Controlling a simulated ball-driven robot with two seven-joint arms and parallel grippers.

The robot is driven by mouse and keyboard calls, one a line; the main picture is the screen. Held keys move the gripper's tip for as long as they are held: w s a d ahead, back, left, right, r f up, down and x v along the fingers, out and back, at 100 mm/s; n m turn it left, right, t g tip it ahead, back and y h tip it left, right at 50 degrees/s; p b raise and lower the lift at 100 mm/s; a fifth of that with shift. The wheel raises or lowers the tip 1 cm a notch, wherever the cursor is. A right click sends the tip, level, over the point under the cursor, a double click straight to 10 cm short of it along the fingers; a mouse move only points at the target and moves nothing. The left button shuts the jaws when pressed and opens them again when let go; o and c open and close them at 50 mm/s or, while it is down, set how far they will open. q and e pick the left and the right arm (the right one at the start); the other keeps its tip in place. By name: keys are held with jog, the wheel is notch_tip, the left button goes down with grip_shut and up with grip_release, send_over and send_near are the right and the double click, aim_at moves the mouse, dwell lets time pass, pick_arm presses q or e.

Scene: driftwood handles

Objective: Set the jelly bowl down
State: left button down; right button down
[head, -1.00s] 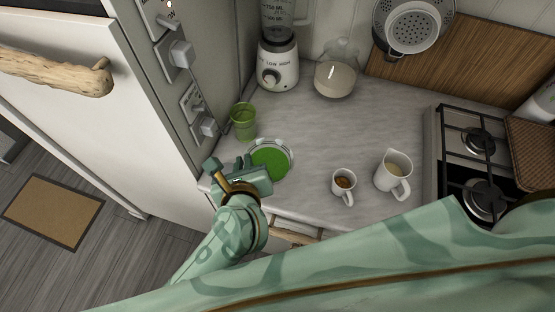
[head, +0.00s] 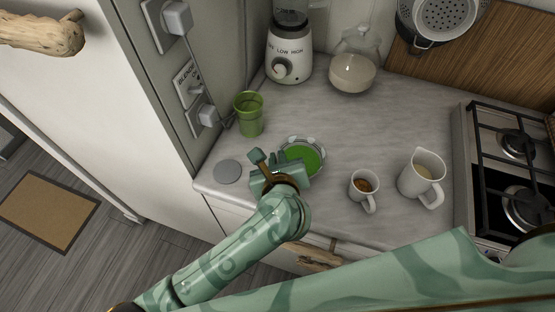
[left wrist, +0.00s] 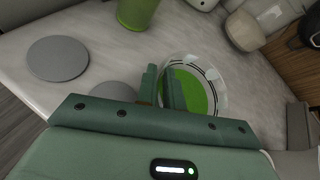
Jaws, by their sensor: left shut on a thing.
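The jelly bowl (head: 322,152) is a pale round bowl with a dark-marked rim and green jelly inside. It is at the front of the grey marble counter, right of the green cup (head: 249,114). My left gripper (head: 282,172) is at the bowl's near-left side, shut on its rim. The left wrist view shows the fingers (left wrist: 162,88) at the left edge of the bowl (left wrist: 221,92). I cannot tell whether the bowl's base touches the counter. My right gripper is out of view.
A grey disc (head: 228,172) lies left of my gripper; a second one (left wrist: 112,91) shows partly in the left wrist view. A mug (head: 363,187) and a white jug (head: 421,176) stand to the right, before the stove (head: 463,180). Blender (head: 289,55) and glass jar (head: 352,70) stand behind.

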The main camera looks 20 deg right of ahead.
pick_arm(q)
jog(key=c, duration=1.5)
grip_release()
jog(key=shift+c, duration=0.2)
jog(key=shift+r, duration=0.1)
jog(key=p+v, duration=0.4)
jog(key=v, duration=0.3)
jog(key=shift+s+p, duration=0.3)
